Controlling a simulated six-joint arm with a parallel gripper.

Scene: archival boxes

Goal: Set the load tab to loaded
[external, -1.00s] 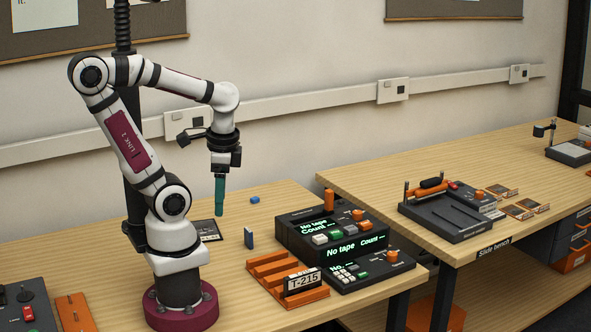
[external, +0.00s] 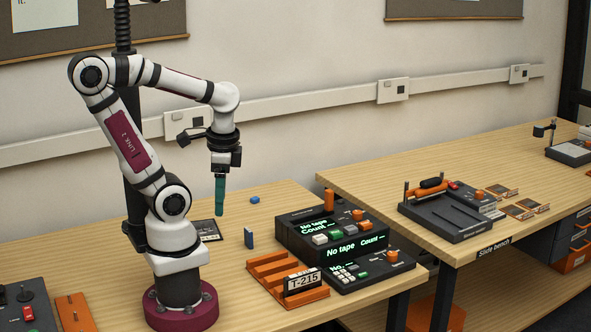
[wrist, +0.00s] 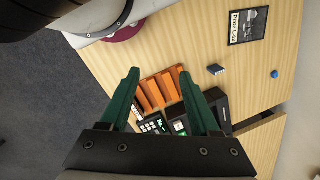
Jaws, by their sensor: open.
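The tape machine (external: 330,235) is a dark console on the near bench, with green displays reading "No tape" and "Count".
An orange rack (external: 268,270) holding a cassette labelled T-215 (external: 302,281) stands in front of the machine, beside a keypad unit (external: 372,270). A gap separates the side bench (external: 500,232).

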